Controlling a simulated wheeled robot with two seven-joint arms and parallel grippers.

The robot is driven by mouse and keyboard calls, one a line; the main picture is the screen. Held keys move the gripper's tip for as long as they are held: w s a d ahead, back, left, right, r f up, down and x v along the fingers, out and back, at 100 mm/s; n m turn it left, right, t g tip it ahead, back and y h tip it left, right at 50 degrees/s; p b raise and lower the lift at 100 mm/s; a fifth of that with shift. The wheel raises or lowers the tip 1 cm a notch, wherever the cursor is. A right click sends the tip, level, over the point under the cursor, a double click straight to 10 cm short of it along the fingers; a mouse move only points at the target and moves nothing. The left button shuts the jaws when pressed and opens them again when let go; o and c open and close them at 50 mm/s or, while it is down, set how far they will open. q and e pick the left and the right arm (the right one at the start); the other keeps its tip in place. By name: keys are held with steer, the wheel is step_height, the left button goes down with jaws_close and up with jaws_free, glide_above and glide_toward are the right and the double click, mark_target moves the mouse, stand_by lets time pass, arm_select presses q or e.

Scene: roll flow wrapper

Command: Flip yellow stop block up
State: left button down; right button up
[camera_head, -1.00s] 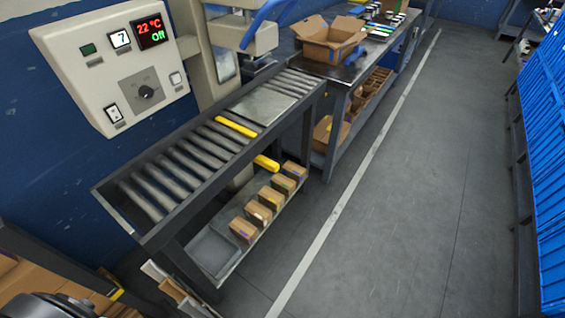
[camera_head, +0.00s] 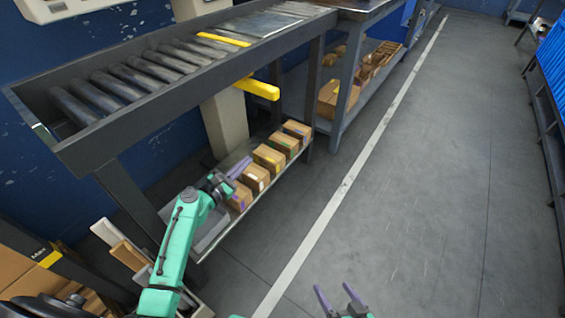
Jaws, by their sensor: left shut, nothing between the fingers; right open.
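A yellow bar (camera_head: 224,39) lies across the top of the roller conveyor (camera_head: 130,75). A yellow handle-like block (camera_head: 257,88) sticks out from the conveyor's front side, below the rail and roughly level. I cannot tell how the two yellow parts join. My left gripper (camera_head: 243,165), with purple fingers on a teal arm, is shut and empty. It is below and left of the yellow block, in front of the lower shelf and apart from the block. My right gripper (camera_head: 334,289) is open and empty at the bottom edge, over the floor.
Several small cartons (camera_head: 268,159) stand in a row on the lower shelf, close to my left gripper. A dark table (camera_head: 352,8) adjoins the conveyor's far end. The grey floor (camera_head: 420,180) to the right is clear.

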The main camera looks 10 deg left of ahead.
arm_select(q)
step_height(320, 180, up, 8)
steer(key=n+t+h+b, duration=0.1)
steer(key=n+t+h, duration=0.1)
steer(key=n, duration=0.1)
steer(key=shift+w+d+t, duration=0.25)
steer(key=shift+w+t, duration=0.05)
steer(key=shift+w, duration=0.05)
arm_select(e)
steer(key=a+r, duration=0.1)
steer(key=w+a+r+t+y, duration=0.1)
steer(key=shift+w+r, duration=0.1)
steer(key=shift+r, duration=0.2)
arm_select(q)
steer(key=w+d+r, duration=0.3)
steer(key=w+r, duration=0.3)
steer(key=w, duration=0.3)
steer(key=shift+d, duration=0.3)
arm_select(e)
steer(key=shift+w+r, duration=0.15)
steer(key=shift+r, duration=0.15)
steer(key=shift+f, duration=0.1)
